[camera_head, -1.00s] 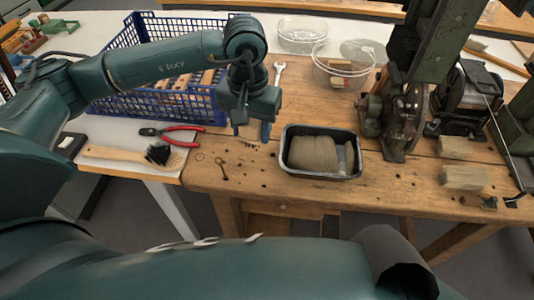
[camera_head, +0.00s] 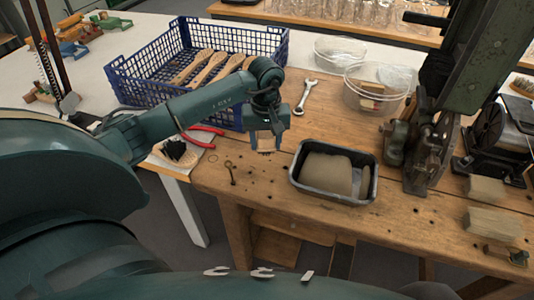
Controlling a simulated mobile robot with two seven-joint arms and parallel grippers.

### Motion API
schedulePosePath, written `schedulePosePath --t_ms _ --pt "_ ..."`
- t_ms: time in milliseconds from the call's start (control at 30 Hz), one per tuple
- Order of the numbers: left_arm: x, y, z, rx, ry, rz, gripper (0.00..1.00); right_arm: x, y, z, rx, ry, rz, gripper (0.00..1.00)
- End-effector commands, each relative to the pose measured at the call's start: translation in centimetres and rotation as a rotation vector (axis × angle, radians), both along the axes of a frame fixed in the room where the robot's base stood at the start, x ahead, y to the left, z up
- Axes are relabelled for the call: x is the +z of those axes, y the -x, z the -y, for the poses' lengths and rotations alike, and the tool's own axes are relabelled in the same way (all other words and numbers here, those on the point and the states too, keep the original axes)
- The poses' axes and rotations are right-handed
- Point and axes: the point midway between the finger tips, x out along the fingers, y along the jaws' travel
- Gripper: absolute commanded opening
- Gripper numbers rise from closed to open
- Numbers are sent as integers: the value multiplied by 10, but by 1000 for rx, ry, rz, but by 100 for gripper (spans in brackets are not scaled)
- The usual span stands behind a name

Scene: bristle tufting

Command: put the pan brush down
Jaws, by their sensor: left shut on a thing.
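My left gripper (camera_head: 267,141) is over the wooden bench, left of the black tray. It is shut on a small pale wooden thing, which I take to be the pan brush (camera_head: 265,150). The gripper hides most of it. Its lower end is close to the bench top, and I cannot tell whether it touches. My right gripper is not in view.
The black tray (camera_head: 296,182) holds a beige bundle. A blue basket (camera_head: 150,97) with wooden brush handles stands behind my arm. A black-bristled brush (camera_head: 176,150), red pliers (camera_head: 207,136) and a wrench (camera_head: 306,95) lie nearby.

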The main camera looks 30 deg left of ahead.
Motion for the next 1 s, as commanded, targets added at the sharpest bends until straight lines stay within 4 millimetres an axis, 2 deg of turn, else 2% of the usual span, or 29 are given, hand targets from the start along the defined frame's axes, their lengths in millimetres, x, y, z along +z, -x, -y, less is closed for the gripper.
schedulePosePath --t_ms 167,400,800,833,1000 --pt "-14 0 0 0 1 1 28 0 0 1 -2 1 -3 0" --pt "-45 0 1 -2 2 0 28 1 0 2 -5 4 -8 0" --pt "-52 -1 0 -2 0 3 28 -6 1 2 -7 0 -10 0" --pt "-50 -1 0 -2 0 3 49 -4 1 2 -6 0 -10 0" --pt "-50 -1 0 -2 1 2 63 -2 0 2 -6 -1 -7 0"
